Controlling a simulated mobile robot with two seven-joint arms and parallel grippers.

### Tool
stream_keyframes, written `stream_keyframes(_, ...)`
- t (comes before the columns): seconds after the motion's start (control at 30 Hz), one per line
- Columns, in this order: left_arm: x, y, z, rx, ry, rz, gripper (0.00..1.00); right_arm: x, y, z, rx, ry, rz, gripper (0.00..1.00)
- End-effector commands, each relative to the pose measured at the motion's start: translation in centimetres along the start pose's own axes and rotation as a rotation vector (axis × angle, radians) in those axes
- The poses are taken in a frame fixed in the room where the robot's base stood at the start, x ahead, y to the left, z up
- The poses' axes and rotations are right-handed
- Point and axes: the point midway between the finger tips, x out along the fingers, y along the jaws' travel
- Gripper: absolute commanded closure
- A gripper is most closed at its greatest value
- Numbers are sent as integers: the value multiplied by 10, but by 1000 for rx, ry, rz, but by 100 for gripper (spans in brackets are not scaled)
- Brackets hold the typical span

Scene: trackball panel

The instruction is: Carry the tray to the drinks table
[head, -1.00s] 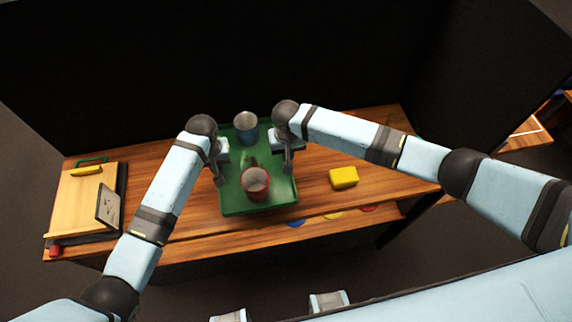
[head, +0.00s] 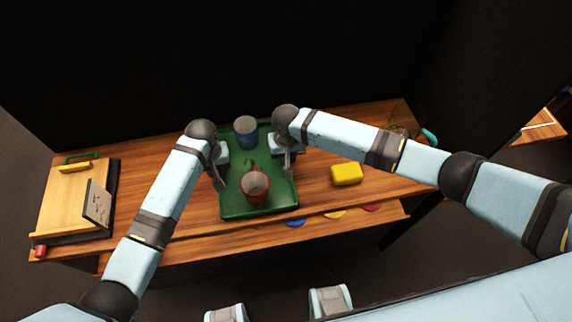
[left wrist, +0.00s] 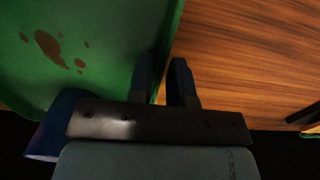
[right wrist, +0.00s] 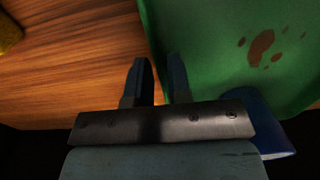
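The green tray (head: 230,208) is over the wooden table in the head view. It carries a blue cup (head: 246,134) at the back and a red mug (head: 254,190) in front. My left gripper (head: 219,180) is at the tray's left rim, its fingers on both sides of the wall in the left wrist view (left wrist: 165,80). My right gripper (head: 288,166) straddles the right rim, also seen in the right wrist view (right wrist: 160,80). I cannot tell how far the tray is above the table.
A yellow block (head: 346,174) lies right of the tray. A light board (head: 65,205) and a dark tablet-like panel (head: 97,202) are at the left. Coloured discs (head: 335,214) show along the front. Another wooden surface with a white line (head: 540,128) stands at the far right.

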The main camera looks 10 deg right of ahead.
Motion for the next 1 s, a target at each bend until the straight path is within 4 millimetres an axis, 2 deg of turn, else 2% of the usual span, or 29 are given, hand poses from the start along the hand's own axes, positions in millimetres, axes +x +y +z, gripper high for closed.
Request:
stream_keyframes(0.3,-2,0,0,0,0,0,69,-2,0,0,0,0,0,69)
stream_keyframes(0.43,-11,0,0,0,2,1,69,-2,0,0,0,0,0,69)
stream_keyframes(0.57,-33,0,-1,0,4,2,69,-2,0,0,0,0,0,69)
stream_keyframes(0.8,-85,0,0,0,4,2,69,-2,0,0,0,0,0,69)
stream_keyframes(1.0,-114,0,0,0,2,1,69,-2,0,0,0,0,0,69)
